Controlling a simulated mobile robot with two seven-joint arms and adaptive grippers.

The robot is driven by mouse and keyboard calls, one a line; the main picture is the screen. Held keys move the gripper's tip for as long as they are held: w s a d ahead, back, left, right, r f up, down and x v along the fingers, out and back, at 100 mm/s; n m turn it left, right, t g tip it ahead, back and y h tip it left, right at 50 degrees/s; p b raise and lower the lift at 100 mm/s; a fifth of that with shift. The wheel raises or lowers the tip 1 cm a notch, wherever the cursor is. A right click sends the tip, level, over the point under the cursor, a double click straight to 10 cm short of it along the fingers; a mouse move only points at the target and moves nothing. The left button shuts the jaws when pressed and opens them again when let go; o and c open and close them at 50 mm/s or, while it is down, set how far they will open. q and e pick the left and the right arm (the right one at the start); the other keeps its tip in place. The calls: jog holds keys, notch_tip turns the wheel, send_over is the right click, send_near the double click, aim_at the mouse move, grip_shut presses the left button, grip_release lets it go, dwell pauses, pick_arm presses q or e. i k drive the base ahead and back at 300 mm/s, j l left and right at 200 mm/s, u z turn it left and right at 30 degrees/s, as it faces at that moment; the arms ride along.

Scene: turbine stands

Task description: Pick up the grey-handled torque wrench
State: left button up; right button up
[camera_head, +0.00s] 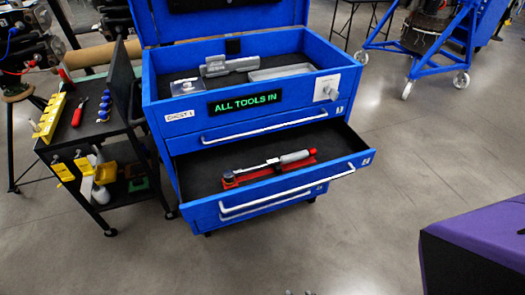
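The grey-handled torque wrench (259,167) lies in the open drawer (203,167) of the blue tool chest (160,140). Its light grey handle points to the right and its dark head is at the left end. It rests on a red holder (246,178), which shows under both ends. Nothing is touching the wrench from above.
The chest's top tray holds a grey tool (230,65) and a silver bar-like item (282,72). A black cart (108,127) with small tools stands close on the left. A purple-and-black object (480,240) fills the lower right. Floor in front is clear.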

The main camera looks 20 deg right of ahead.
aim_at(229, 175)
jog(key=i+l+u, duration=0.2)
jog(key=l+u, duration=0.15)
jog(key=l, duration=0.95)
jog(key=l+u, duration=0.3)
jog(key=l, duration=1)
jog(key=l+u, duration=0.35)
jog(key=l, duration=0.95)
jog(key=k, duration=0.05)
